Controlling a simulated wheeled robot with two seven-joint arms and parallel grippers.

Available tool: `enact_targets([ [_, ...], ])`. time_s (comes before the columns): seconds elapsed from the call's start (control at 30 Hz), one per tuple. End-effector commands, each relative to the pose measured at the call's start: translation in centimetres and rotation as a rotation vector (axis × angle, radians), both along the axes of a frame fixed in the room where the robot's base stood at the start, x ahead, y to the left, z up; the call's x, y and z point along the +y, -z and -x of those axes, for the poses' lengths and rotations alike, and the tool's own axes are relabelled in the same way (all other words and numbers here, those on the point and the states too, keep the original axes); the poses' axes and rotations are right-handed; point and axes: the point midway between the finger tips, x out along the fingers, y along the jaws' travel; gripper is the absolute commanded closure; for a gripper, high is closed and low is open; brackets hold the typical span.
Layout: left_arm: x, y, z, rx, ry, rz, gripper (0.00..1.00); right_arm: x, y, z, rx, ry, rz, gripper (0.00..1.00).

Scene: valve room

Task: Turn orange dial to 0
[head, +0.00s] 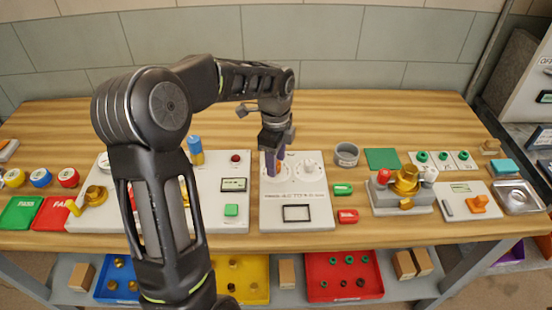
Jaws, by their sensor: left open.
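My left gripper (274,162) is open, with its fingers pointing down over the upper left part of a white panel (297,190). A white round dial (307,168) shows on that panel to the right of the fingers. Whatever lies directly under the fingers is mostly hidden, and I cannot tell whether they touch it. The only clearly orange knob-like part (479,204) sits on another white plate (461,206) at the right, well away from the gripper. Its setting is too small to read. My right gripper is not in view.
A brass valve block (405,184) stands between the two white plates. Green (343,189) and red (347,216) blocks lie right of the dial panel. A grey ring (346,154) stands behind them. My left arm hides part of the left panel (225,190).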

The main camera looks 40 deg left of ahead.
Motion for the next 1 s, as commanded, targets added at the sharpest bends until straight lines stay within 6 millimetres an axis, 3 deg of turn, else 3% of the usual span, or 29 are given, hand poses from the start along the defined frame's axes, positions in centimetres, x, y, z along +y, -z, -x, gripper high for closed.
enact_targets([
  [0.27, 0.0, 0.14, 0.0, 0.0, 0.0, 0.0, 0.54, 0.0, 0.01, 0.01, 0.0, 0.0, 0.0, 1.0],
  [0.8, -0.01, 0.09, -0.01, 0.0, 0.0, 0.0, 0.98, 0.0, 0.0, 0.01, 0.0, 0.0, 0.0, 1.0],
  [1.0, -0.02, 0.08, -0.02, -0.001, 0.0, 0.0, 1.0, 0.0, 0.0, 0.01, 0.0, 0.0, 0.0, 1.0],
])
